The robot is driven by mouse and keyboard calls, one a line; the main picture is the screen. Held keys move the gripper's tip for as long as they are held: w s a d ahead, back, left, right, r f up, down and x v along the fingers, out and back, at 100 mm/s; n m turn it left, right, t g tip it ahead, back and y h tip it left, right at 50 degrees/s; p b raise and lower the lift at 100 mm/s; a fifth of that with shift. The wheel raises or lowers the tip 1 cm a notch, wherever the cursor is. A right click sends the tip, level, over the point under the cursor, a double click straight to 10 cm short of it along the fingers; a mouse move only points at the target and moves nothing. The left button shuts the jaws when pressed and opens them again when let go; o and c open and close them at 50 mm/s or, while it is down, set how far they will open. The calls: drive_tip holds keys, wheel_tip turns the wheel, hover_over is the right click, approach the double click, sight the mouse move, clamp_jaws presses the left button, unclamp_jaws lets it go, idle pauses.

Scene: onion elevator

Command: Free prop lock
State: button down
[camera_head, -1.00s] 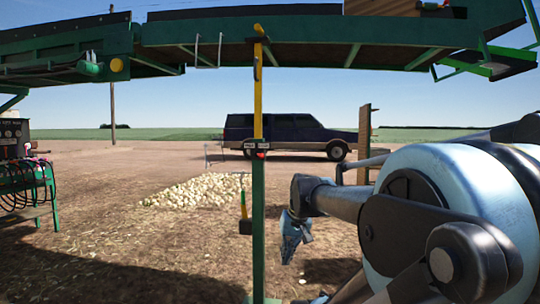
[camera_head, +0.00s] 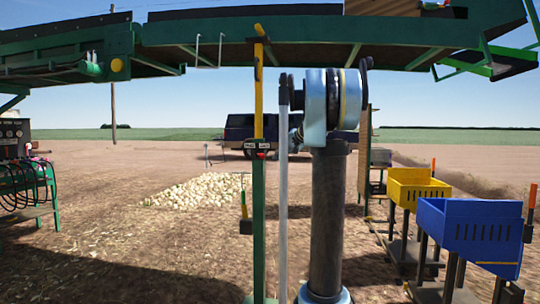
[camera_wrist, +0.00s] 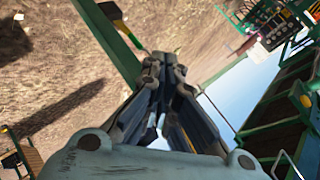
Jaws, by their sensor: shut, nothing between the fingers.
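The prop stands upright in the head view, a yellow upper post (camera_head: 258,95) running down into a green lower post (camera_head: 258,215). Its lock (camera_head: 258,147) is a dark collar with a small red part where the two posts meet. My gripper (camera_wrist: 163,65) shows in the wrist view with its fingers together and nothing between them. A green post (camera_wrist: 108,38) runs past its fingertips in that view. My gripper cannot be made out in the head view.
The green conveyor (camera_head: 290,42) spans overhead. A mallet-like tool (camera_head: 246,215) hangs beside the prop. An onion pile (camera_head: 200,191), a dark van (camera_head: 240,128), yellow bin (camera_head: 415,187) and blue bin (camera_head: 470,230) stand around. A control panel (camera_wrist: 270,25) shows in the wrist view.

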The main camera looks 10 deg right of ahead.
drive_tip(key=w+d+r+m+t, duration=0.1)
drive_tip(key=w+d+r, duration=0.2)
drive_tip(key=w, duration=0.4)
drive_tip(key=w+d+r+m+t, duration=0.1)
drive_tip(key=w+d+r, duration=0.2)
drive_tip(key=w, duration=0.4)
drive_tip(key=shift+d+t, duration=0.3)
drive_tip(key=shift+d, duration=0.5)
drive_tip(key=w+a+f, duration=0.6)
drive_tip(key=w+a, duration=0.2)
drive_tip(key=shift+a, duration=0.25)
drive_tip(key=shift+s+d, duration=0.15)
